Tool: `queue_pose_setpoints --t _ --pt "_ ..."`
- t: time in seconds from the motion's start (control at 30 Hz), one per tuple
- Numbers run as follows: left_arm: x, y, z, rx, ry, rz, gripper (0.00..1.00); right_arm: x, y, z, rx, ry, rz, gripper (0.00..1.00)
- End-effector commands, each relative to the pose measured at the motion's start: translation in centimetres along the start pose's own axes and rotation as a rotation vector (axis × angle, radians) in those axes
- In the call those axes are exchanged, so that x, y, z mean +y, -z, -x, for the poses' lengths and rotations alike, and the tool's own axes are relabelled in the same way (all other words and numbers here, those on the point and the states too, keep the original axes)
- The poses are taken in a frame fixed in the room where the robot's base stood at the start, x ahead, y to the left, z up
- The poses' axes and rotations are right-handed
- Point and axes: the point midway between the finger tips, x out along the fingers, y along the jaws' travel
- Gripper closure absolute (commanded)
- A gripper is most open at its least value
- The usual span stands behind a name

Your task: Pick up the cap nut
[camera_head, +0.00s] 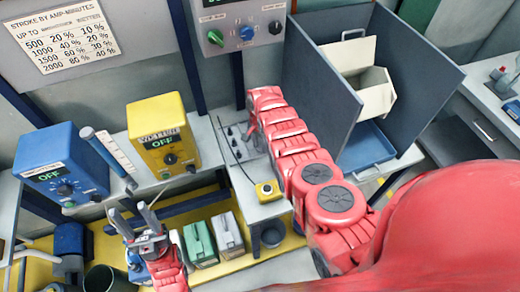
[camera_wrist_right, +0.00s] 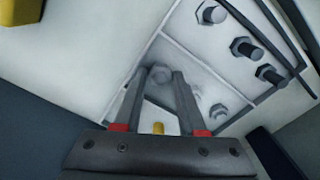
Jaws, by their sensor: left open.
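In the right wrist view, a pale rounded piece (camera_wrist_right: 161,76), possibly the cap nut, lies in a light tray (camera_wrist_right: 190,62) between or just beyond the fingertips. My right gripper (camera_wrist_right: 163,74) is open, with its fingers apart on either side of that piece; I cannot tell if they touch it. Another pale nut-like piece (camera_wrist_right: 217,111) lies to the right. In the head view my right arm covers its own gripper, over the white bench. My left gripper (camera_head: 134,219) is open and empty, low at the left, away from the tray.
Several grey hex-headed pieces (camera_wrist_right: 246,47) lie in the tray's adjoining compartment. A yellow box with a button (camera_head: 267,190) sits at the bench's front edge. The yellow power unit (camera_head: 163,134) and blue one (camera_head: 62,165) stand left. Dark panels (camera_head: 322,90) rise at right.

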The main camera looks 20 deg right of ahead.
Motion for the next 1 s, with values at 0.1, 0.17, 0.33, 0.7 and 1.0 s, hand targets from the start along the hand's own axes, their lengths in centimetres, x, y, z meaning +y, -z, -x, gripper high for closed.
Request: queue_pose_setpoints --t 0.1,0.17,0.33,0.7,1.0 --pt "0.01 -0.02 0.17 0.000 0.000 0.000 0.50 -0.11 0.11 -0.15 0.003 0.003 0.000 0.60" --pt "0.01 -0.02 0.14 0.000 0.000 0.000 0.50 -0.11 0.10 -0.13 0.003 0.003 0.000 0.60" --pt "0.01 -0.02 0.11 0.000 0.000 0.000 0.50 -0.08 0.08 -0.13 0.003 0.003 0.000 0.65" --pt "0.01 -0.02 0.12 0.000 0.000 0.000 0.50 -0.06 0.04 -0.15 0.002 0.002 0.000 1.00" --pt "0.00 0.00 -0.03 0.000 0.000 0.000 0.50 -0.02 0.00 0.01 0.001 0.001 0.000 1.00"
